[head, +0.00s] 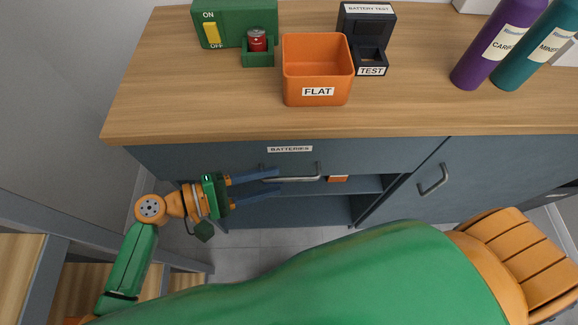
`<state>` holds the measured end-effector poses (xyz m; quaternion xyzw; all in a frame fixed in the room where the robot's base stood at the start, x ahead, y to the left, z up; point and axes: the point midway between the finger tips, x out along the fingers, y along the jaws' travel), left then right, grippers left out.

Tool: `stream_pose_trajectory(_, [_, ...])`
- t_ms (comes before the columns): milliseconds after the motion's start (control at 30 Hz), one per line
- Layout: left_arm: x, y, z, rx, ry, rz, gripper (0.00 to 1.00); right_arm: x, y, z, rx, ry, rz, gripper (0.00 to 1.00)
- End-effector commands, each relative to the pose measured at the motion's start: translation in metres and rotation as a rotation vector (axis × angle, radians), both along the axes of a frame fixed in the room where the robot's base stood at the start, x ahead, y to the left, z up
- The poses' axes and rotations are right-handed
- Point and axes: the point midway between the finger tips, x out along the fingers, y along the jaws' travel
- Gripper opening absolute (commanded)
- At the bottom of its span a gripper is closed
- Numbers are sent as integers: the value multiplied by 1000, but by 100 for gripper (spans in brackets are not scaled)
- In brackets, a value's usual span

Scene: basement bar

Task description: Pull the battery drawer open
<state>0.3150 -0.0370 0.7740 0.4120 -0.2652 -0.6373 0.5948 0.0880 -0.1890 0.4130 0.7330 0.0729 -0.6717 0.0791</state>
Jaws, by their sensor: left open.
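The battery drawer (230,158) is a blue-grey front under the wooden counter, with a "BATTERIES" label (290,149). It looks shut. Its metal bar handle (300,178) runs across the lower part of the front. My left gripper (278,181) comes in from the left with its two blue fingers apart. The fingertips are at the left part of the handle, one above and one below it in the picture. Whether they touch it, I cannot tell. My right gripper is not in view.
On the counter (180,100) stand an orange "FLAT" bin (317,70), a green ON/OFF box (235,22), a black battery tester (367,25), a purple bottle (497,45) and a teal bottle (530,50). A cabinet door with a handle (433,179) is at right. An open shelf (290,210) lies below the drawer.

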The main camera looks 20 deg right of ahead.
Motion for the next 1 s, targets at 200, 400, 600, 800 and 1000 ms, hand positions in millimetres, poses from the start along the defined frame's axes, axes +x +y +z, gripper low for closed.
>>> stream_pose_trajectory(200, [2, -41, -8, -2, 1, 0, 45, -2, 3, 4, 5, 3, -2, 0])
stream_pose_trajectory(400, [3, -51, -11, 1, -1, 1, 45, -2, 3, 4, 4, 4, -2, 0])
stream_pose_trajectory(600, [3, -51, -11, 2, -1, 2, 28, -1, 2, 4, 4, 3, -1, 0])
stream_pose_trajectory(800, [3, -51, -11, 2, -1, 2, 0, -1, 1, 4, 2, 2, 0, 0])
stream_pose_trajectory(1000, [3, -51, -12, 2, -1, 2, 0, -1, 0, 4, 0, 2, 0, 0])
